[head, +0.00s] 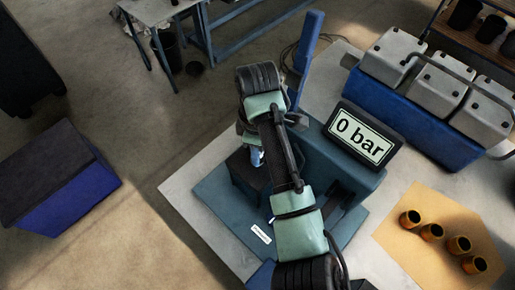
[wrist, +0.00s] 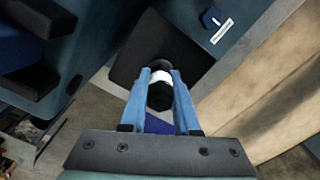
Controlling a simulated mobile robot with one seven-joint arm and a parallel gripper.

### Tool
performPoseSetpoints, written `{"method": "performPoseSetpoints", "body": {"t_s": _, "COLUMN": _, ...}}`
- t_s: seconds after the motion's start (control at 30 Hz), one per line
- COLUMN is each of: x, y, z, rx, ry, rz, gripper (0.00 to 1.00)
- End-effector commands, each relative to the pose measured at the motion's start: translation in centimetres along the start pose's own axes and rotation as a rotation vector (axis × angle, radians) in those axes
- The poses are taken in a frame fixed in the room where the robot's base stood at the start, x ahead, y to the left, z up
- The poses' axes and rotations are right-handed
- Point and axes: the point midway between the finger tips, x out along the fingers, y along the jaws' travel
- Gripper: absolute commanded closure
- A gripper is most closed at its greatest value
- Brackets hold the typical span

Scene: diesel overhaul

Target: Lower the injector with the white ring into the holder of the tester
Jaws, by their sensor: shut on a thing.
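My gripper (wrist: 161,74) is shut on the injector (wrist: 160,97), a dark cylinder with a white ring (wrist: 161,78), between its two blue fingers in the wrist view. A dark square block (wrist: 135,57), apparently the holder, lies behind the injector there. The lower end of the injector is hidden, so I cannot tell whether it is in the holder or above it. In the head view my gripper (head: 256,156) is over the same dark block (head: 243,175) on the base of the blue-green tester (head: 345,175). My arm covers much of it. The tester's display (head: 362,138) reads 0 bar.
An engine block with grey covers (head: 435,85) stands at the back right. Several brass-coloured sleeves (head: 432,232) stand on a tan mat (head: 410,260) at the right. A blue box (head: 70,195) is on the floor at the left. The tester's plate has a white label (head: 261,233).

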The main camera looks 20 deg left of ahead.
Motion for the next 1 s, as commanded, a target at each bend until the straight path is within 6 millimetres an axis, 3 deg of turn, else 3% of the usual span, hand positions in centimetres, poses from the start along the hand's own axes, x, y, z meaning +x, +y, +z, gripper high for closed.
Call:
{"method": "performPoseSetpoints", "body": {"t_s": 0.23, "x": -0.06, "y": 0.02, "z": -0.02, "rx": 0.000, "ry": 0.001, "rz": 0.001, "gripper": 1.00}}
{"method": "performPoseSetpoints", "body": {"t_s": 0.27, "x": -0.06, "y": 0.03, "z": -0.02, "rx": 0.000, "ry": 0.001, "rz": 0.001, "gripper": 0.69}}
{"method": "performPoseSetpoints", "body": {"t_s": 0.43, "x": -0.06, "y": 0.03, "z": -0.02, "rx": 0.000, "ry": 0.001, "rz": 0.001, "gripper": 0.38}}
{"method": "performPoseSetpoints", "body": {"t_s": 0.67, "x": -0.03, "y": 0.01, "z": -0.02, "rx": -0.001, "ry": 0.001, "rz": 0.000, "gripper": 0.35}}
{"method": "performPoseSetpoints", "body": {"t_s": 0.8, "x": 0.03, "y": -0.03, "z": -0.03, "rx": -0.001, "ry": 0.000, "rz": -0.001, "gripper": 0.10}}
{"method": "performPoseSetpoints", "body": {"t_s": 1.0, "x": 0.00, "y": -0.01, "z": -0.03, "rx": -0.001, "ry": 0.000, "rz": 0.000, "gripper": 0.10}}
